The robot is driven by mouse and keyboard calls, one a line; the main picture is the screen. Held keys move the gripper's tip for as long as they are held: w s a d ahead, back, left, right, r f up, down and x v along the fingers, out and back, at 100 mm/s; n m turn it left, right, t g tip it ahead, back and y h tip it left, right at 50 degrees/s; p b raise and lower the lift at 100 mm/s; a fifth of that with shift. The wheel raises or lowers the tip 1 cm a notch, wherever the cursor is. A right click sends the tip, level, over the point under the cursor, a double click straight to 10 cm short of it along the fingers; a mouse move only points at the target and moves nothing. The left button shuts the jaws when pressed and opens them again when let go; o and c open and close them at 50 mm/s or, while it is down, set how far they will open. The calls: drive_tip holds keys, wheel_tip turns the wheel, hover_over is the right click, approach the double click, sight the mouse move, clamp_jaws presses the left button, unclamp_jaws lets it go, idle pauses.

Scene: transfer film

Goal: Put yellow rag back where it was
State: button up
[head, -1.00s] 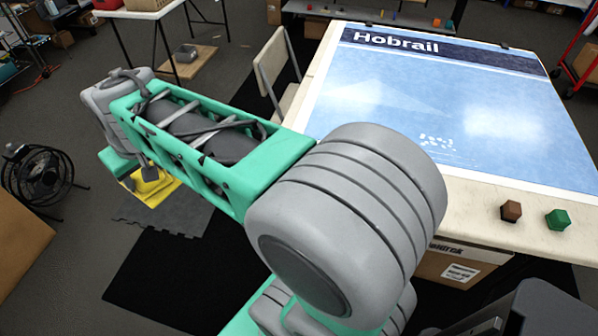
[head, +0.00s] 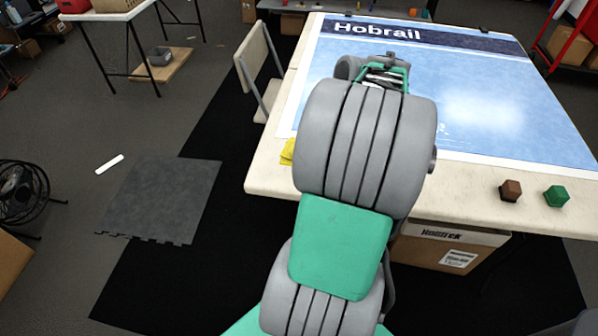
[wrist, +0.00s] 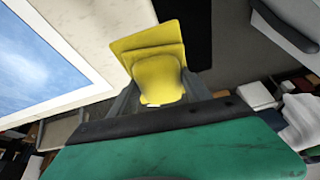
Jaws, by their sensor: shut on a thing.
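The yellow rag (wrist: 150,48) is held between the fingers of my gripper (wrist: 160,92) in the wrist view, spread flat and reaching out past the fingertips. In that view it lies across the edge of the pale table top, with dark floor beyond. In the head view only a small yellow piece of the rag (head: 288,152) shows at the table's left edge, left of my arm. Whether the rag touches the table top is not clear.
The table (head: 268,178) carries a blue Hobrail poster (head: 480,110). A brown block (head: 510,190) and a green block (head: 556,196) sit near its front edge. A chair (head: 258,70) stands at its left. A grey mat (head: 160,195) and a white bar (head: 109,164) lie on the floor.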

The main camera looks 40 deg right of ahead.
drive_tip(key=s+d+f+n, duration=0.1)
drive_tip(key=s+d+f, duration=0.1)
drive_tip(key=s+d, duration=0.25)
drive_tip(key=w+f, duration=0.3)
drive_tip(key=w, duration=0.1)
drive_tip(key=w+f, duration=0.3)
drive_tip(key=w, duration=0.1)
drive_tip(key=w+f+p, duration=0.1)
drive_tip(key=w+f, duration=0.2)
drive_tip(key=w, duration=0.1)
drive_tip(key=shift+w+d+f, duration=0.1)
drive_tip(key=shift+w+f, duration=0.05)
drive_tip(key=shift+w, duration=0.1)
drive_tip(key=f, duration=0.3)
drive_tip(key=shift+w+f, duration=0.25)
drive_tip(key=shift+f, duration=0.05)
drive_tip(key=o, duration=0.9)
drive_tip(key=shift+f+g, duration=0.2)
drive_tip(key=shift+g, duration=0.1)
drive_tip(key=shift+c, duration=0.2)
drive_tip(key=o, duration=0.5)
drive_tip(key=shift+r, duration=0.1)
drive_tip(key=shift+c, duration=0.2)
